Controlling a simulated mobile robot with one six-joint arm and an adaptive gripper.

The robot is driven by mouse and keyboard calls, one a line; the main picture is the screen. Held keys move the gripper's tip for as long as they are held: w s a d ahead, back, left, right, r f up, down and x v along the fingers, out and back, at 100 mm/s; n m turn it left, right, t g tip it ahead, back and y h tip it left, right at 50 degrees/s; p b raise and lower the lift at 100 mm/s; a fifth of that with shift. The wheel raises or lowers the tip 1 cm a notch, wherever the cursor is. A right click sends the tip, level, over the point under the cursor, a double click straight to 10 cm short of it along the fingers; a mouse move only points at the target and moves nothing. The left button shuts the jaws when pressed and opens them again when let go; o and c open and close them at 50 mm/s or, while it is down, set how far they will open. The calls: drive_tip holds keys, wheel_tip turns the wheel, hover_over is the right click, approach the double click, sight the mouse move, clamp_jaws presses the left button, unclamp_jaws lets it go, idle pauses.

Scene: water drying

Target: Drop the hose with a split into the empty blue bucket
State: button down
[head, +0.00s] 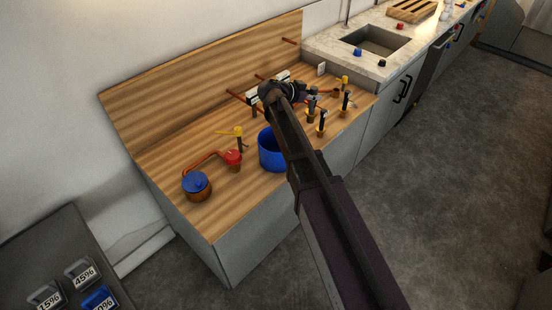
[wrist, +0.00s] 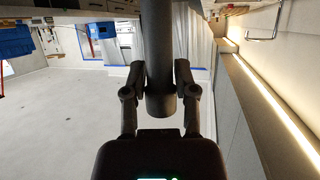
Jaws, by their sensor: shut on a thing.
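My gripper (wrist: 160,78) is shut on a dark cylinder, the hose (wrist: 157,40), which runs up between its two fingers in the wrist view. No split shows on the visible side of the hose. In the head view my gripper (head: 308,91) is above the far part of the wooden counter, and the held hose is too small to make out. The blue bucket (head: 270,153) stands upright near the counter's front edge, nearer the camera than my gripper. My arm covers its right side, and its inside is only partly seen.
On the wooden counter (head: 215,205), a blue-lidded pot (head: 196,185), a red funnel-like piece (head: 233,158) and a yellow-handled tap (head: 238,132) stand left of the bucket. Several yellow-topped dark fittings (head: 321,122) stand right of my arm. A sink (head: 375,41) lies beyond.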

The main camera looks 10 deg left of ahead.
drive_tip(key=s+a+f+n+t+b, duration=0.1)
drive_tip(key=a+f+b, duration=0.4)
drive_tip(key=a, duration=0.5)
drive_tip(key=shift+s+a+f+y+b, duration=0.25)
drive_tip(key=shift+s+f+y+b, duration=0.15)
drive_tip(key=shift+s+f, duration=0.45)
drive_tip(key=shift+w+f, duration=0.1)
drive_tip(key=shift+f, duration=0.2)
drive_tip(key=shift+f+b, duration=2.8)
drive_tip(key=shift+b, duration=0.15)
drive_tip(key=shift+c, duration=1.6)
unclamp_jaws()
drive_tip(key=shift+r, duration=0.15)
